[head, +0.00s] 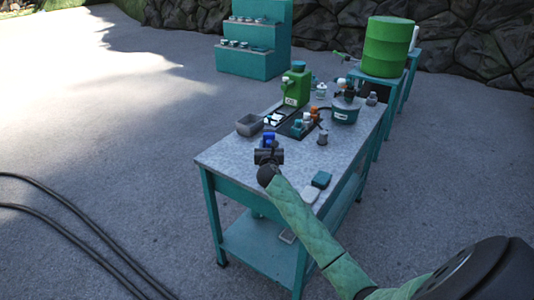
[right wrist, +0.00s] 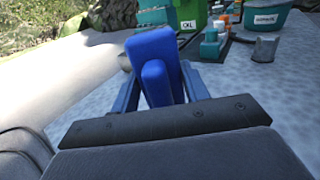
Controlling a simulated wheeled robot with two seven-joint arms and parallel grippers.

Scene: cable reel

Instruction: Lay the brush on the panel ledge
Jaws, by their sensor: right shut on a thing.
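My right gripper (head: 268,150) is over the near left part of the grey-topped workbench (head: 230,155). It is shut on a bright blue, blocky thing that I take to be the brush (head: 268,137). In the right wrist view the brush (right wrist: 157,65) stands up between the two fingers (right wrist: 160,90); no bristles can be made out. Whether it touches the bench top is unclear. A panel ledge cannot be told for sure; a teal stepped shelf (head: 245,62) stands far back. My left gripper is not in view.
On the bench are a grey bin (head: 249,125), a green oil can (head: 297,88), a black tray (head: 288,128) with small bottles, a teal bucket (head: 345,112), a metal cup (head: 322,138) and a teal block (head: 321,179). A green drum (head: 388,47) stands behind. Cables (head: 75,215) lie on the floor.

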